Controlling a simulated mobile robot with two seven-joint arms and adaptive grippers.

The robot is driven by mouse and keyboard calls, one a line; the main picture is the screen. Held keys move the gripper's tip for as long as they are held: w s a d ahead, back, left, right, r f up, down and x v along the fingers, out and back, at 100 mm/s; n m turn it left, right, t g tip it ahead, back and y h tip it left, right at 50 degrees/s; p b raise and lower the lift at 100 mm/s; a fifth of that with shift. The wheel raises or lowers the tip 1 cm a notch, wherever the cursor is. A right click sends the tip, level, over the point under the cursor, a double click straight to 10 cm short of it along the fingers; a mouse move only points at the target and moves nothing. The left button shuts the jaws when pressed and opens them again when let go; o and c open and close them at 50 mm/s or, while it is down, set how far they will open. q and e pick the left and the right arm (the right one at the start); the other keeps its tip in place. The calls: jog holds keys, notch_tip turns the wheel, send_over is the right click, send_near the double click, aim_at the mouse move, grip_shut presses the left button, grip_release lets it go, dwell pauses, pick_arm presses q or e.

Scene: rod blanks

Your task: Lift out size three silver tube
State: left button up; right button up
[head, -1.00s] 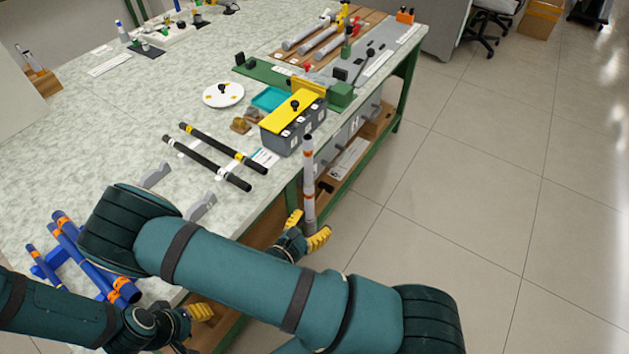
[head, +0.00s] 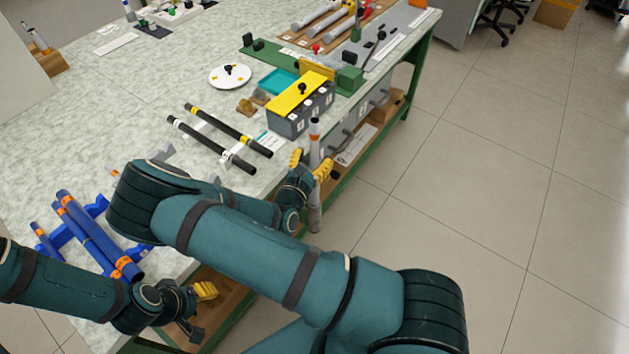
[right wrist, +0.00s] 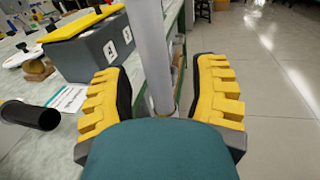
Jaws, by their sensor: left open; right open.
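In the right wrist view the tube (right wrist: 150,45) passes between the spread fingers (right wrist: 160,95), with visible gaps to both. My left gripper (head: 198,308) is open and empty at lower left, near the table's front edge. I cannot read a size on the tube.
The grey box with a yellow lid (head: 299,92) stands close left of the tube. Two black rods (head: 210,145) and several blue tubes (head: 90,240) lie on the table (head: 130,100). Silver tubes (head: 318,20) lie on a wooden board behind.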

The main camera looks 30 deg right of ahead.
jog(key=shift+b+x, duration=0.3)
jog(key=shift+x, duration=1.6)
jog(key=shift+w+a, duration=0.1)
grip_shut()
